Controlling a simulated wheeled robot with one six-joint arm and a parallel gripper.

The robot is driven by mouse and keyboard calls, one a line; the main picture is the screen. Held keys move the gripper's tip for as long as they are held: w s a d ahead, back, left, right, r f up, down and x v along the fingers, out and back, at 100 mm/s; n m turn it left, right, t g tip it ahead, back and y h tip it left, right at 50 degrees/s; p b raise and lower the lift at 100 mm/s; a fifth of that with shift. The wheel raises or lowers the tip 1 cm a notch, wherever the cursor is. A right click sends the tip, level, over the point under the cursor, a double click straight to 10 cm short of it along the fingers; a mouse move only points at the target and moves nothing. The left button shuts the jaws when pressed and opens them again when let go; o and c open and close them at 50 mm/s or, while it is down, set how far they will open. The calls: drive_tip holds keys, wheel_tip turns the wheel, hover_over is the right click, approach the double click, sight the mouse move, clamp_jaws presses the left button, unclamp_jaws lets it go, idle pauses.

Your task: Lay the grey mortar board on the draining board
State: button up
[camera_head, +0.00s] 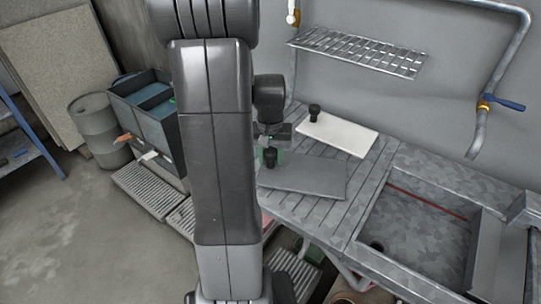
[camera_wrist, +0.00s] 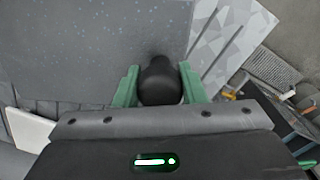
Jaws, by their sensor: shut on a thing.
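The grey mortar board (camera_head: 308,178) is a flat dark grey slab with a black knob at its left end. My gripper (camera_head: 270,156) is shut on this knob, which shows between the green fingers in the wrist view (camera_wrist: 160,84). The board fills the upper left of the wrist view (camera_wrist: 80,45). It lies roughly flat over the grooved draining board (camera_head: 325,218), left of the sink. I cannot tell whether it touches the grooves or hangs just above them. Part of the knob and my gripper's far side are hidden.
A white board (camera_head: 342,136) with a black knob lies behind on the draining board, close to the grey one. The sink basin (camera_head: 420,228) is at the right. A wire rack (camera_head: 360,53) hangs on the wall above. Grey bins (camera_head: 150,105) stand at the left.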

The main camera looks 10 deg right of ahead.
drive_tip(key=shift+f, duration=0.15)
drive_tip(key=o, duration=1.2)
wheel_tip(320, 180, up, 12)
drive_tip(key=shift+r, duration=0.2)
drive_tip(key=shift+r+p, duration=0.1)
drive_tip(key=shift+p, duration=0.25)
